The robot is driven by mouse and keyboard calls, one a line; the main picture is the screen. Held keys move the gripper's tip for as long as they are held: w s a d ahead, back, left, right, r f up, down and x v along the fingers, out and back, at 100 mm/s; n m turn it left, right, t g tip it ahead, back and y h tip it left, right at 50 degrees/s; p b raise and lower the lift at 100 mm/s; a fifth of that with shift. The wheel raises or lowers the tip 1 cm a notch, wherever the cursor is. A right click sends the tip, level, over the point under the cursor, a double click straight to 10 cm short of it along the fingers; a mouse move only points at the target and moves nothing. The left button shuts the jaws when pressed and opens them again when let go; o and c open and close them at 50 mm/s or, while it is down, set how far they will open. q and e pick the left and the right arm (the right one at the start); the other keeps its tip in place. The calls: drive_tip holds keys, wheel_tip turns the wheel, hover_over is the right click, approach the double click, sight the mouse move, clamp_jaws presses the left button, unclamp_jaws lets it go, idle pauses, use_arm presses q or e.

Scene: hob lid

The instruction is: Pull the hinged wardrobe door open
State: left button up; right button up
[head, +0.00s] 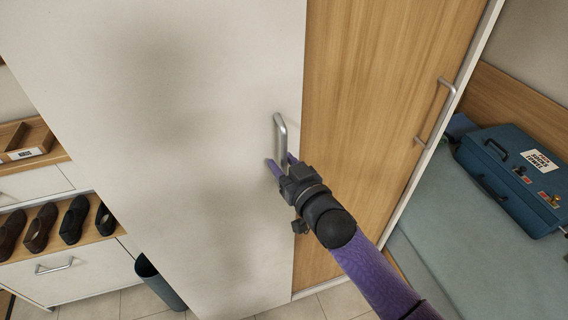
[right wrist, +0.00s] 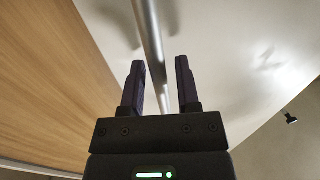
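The wardrobe's white door (head: 190,110) fills the left and middle of the head view and looks closed. Its silver bar handle (head: 282,132) is upright near its right edge. My right gripper (head: 280,161) is at the lower end of this handle, its purple fingers apart. In the right wrist view the handle bar (right wrist: 151,38) runs through the gap between the two open fingers (right wrist: 160,68), with space on both sides. I cannot tell how deep the bar sits between them. My left gripper is not in view.
A wood-fronted door (head: 375,110) with its own bar handle (head: 437,112) adjoins on the right. Further right, a blue case (head: 515,175) lies on a grey-green bed (head: 455,245). At left are a shoe shelf (head: 85,240) and a dark bin (head: 160,283). Tiled floor shows below.

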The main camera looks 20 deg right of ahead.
clamp_jaws()
idle(1.0)
